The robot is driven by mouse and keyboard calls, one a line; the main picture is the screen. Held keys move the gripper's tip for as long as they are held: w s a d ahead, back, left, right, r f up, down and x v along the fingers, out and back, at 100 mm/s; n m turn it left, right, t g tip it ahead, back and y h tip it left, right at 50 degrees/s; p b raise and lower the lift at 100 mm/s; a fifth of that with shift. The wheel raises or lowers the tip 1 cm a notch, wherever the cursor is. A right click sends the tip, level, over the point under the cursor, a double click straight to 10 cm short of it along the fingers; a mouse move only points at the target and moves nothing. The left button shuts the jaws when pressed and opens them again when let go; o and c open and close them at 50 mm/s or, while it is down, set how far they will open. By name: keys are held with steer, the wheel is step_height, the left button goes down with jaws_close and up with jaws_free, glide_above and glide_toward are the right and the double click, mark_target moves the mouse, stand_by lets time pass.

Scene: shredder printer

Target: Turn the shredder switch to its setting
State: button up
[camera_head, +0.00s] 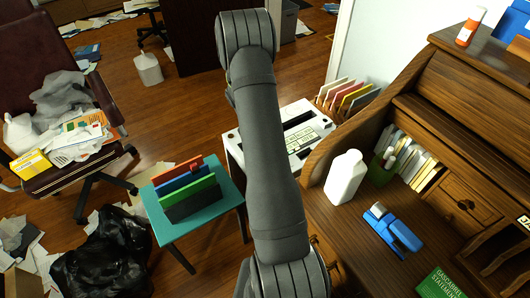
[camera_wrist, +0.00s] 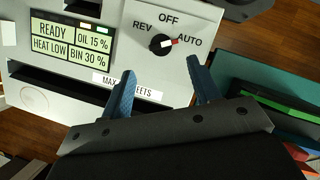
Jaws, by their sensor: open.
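The shredder switch (camera_wrist: 161,45) is a round black knob with a red and white pointer, on the light grey shredder panel (camera_wrist: 130,20) in the wrist view. Labels REV, OFF and AUTO sit around it at left, top and right. The pointer faces right, toward AUTO. My gripper (camera_wrist: 161,66) is open, its two blue fingers apart, below and to either side of the knob in the picture. I cannot tell whether they touch the panel. In the head view the white shredder (camera_head: 318,133) is partly behind my arm, and my gripper is hidden.
A display (camera_wrist: 72,42) reads READY, HEAT LOW, OIL 15 %, BIN 30 %. A teal table (camera_head: 225,200) with upright folders stands left of my arm. A wooden desk (camera_head: 350,250) with a white bottle (camera_head: 344,178) and blue stapler (camera_head: 394,230) is at right. Colored files (camera_head: 350,97) stand behind the shredder.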

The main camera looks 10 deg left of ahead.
steer(key=v, duration=1)
steer(key=shift+f, duration=0.1)
steer(key=x, duration=1.7)
steer(key=shift+d+f, duration=0.15)
